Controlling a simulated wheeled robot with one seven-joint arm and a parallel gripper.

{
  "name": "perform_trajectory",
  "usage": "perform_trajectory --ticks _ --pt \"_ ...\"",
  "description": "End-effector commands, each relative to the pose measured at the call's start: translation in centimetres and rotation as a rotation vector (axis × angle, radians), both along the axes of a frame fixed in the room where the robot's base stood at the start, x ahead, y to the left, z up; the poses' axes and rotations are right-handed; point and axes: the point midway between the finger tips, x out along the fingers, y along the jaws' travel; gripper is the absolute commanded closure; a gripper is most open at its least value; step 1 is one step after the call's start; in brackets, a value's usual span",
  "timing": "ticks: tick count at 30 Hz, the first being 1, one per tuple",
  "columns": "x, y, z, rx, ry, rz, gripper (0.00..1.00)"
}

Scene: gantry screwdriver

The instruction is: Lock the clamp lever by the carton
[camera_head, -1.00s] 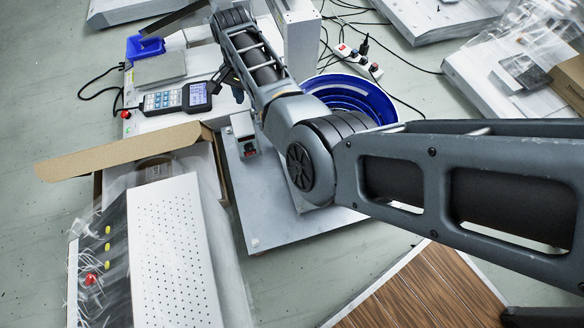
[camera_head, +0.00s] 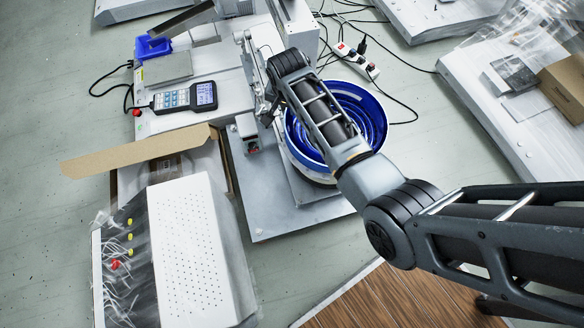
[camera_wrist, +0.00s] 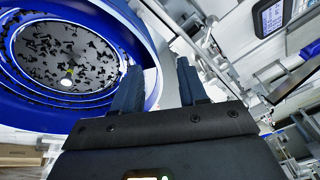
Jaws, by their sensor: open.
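The carton (camera_head: 190,140) is open, with a long brown flap, and stands at the left of the grey base plate. A small grey block with a dark red part (camera_head: 248,132) stands on the plate beside the carton. I cannot clearly make out a clamp lever or its position in either view.
A blue feeder bowl (camera_head: 372,118) stands right of my gripper; in the wrist view the bowl (camera_wrist: 140,40) lies close behind the left finger. A white perforated box (camera_head: 190,250) with wires is in front of the carton. A handheld meter (camera_head: 185,97) lies behind the carton.

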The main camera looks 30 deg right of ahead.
Motion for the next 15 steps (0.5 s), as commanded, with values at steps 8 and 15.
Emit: perform_trajectory --ticks 8,15 --pt "-4.1 0.4 0.0 -0.014 -0.087 0.073 0.58" --pt "-7.8 2.0 0.4 -0.005 -0.164 0.137 0.58"
